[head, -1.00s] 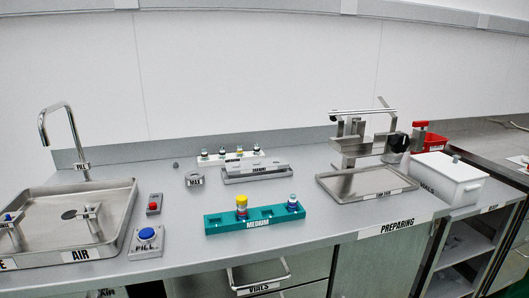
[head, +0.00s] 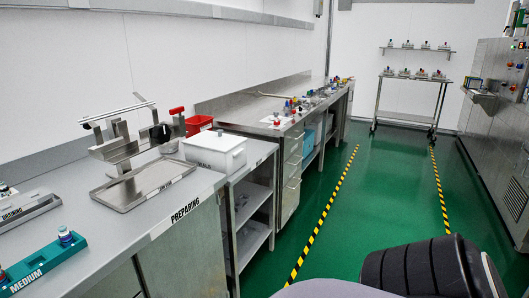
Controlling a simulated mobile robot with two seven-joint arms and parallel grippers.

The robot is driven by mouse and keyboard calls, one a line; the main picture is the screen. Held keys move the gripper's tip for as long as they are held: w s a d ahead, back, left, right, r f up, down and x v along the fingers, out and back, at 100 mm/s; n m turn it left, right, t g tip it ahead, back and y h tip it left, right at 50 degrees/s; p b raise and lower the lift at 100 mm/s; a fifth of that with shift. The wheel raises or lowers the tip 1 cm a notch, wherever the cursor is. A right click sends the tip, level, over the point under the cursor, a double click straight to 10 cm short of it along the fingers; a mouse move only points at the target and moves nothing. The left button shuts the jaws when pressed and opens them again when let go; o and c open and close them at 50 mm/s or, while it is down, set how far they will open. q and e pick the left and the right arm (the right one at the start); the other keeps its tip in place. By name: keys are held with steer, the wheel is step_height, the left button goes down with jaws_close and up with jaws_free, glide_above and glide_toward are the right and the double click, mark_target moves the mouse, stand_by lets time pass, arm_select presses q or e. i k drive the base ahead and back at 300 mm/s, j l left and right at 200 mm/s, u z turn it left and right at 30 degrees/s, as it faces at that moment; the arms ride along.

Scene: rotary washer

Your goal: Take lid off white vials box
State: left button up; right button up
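The white vials box (head: 215,155) stands at the right end of the counter. Its flat white lid (head: 213,140) is on, with a small knob on top. The label on its front left side is too small to read clearly. Neither of my gripper's fingers shows in the head view. A dark ribbed part of my own body shows at the bottom right, far from the box.
A steel tray and stand (head: 150,184) are left of the box, and a red bin (head: 198,124) is behind it. A teal MEDIUM rack (head: 40,268) is at lower left. Another bench (head: 262,112) lies beyond. The green floor (head: 375,190) with striped lines is clear.

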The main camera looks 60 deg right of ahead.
mark_target(217, 141)
steer(key=z, duration=1.65)
steer(key=i+l+u, duration=0.3)
steer(key=i+l, duration=1.3)
